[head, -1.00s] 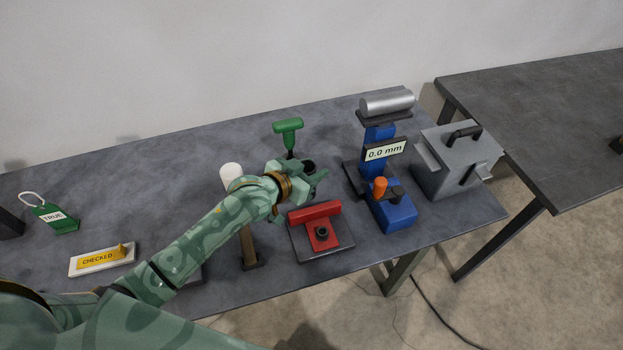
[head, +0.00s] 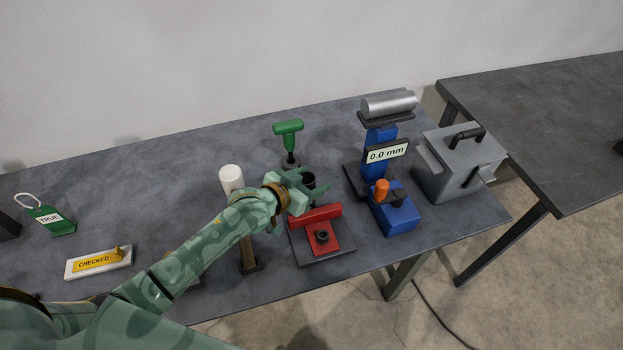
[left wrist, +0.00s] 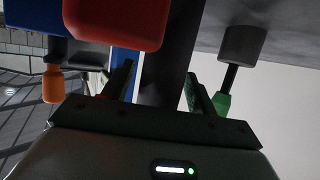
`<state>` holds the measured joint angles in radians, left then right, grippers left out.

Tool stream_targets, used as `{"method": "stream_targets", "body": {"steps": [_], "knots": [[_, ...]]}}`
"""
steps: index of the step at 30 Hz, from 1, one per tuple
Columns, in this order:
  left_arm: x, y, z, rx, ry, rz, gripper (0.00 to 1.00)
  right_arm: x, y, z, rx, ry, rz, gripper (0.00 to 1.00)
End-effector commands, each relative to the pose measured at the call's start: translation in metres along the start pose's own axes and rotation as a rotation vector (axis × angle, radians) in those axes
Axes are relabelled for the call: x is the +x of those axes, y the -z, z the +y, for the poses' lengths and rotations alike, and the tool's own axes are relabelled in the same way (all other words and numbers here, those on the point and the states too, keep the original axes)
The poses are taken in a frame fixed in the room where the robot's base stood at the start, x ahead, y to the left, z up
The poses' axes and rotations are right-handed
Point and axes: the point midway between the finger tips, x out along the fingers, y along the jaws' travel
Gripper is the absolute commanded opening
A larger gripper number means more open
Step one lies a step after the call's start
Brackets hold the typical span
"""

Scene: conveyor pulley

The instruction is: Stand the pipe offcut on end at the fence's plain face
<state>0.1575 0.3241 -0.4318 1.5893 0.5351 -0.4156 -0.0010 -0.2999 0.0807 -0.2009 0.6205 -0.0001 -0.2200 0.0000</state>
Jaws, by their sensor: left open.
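The pipe offcut (head: 308,180) is a short dark cylinder, upright on end behind the red fence (head: 316,217), its round top showing. The fence stands on a dark base plate (head: 337,252). My left gripper (head: 314,191) is open at the offcut, its fingers partly hiding the lower part. In the left wrist view, a dark upright shape (left wrist: 165,70), seemingly the offcut, lies between the open fingers (left wrist: 158,92), and the red fence (left wrist: 115,20) is close by. Whether the offcut touches the fence is hidden. My right gripper is not in view.
A green-handled tool (head: 288,135) in a dark holder stands just behind. A white-headed mallet (head: 231,178) is left, close to my forearm. A blue gauge (head: 380,150) with an orange knob and a grey box (head: 458,165) stand right. Tags lie far left.

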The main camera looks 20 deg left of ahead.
Motion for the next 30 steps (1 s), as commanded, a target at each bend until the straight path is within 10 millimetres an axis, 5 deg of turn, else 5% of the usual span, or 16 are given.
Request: {"method": "stream_targets", "body": {"steps": [15, 30], "knots": [[-0.106, 0.001, 0.0, 0.001, 0.0, -0.002, 0.58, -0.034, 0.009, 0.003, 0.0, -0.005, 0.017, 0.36], [-0.115, 0.0, 0.0, 0.0, 0.0, -0.001, 0.58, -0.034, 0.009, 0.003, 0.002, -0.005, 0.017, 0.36]]}}
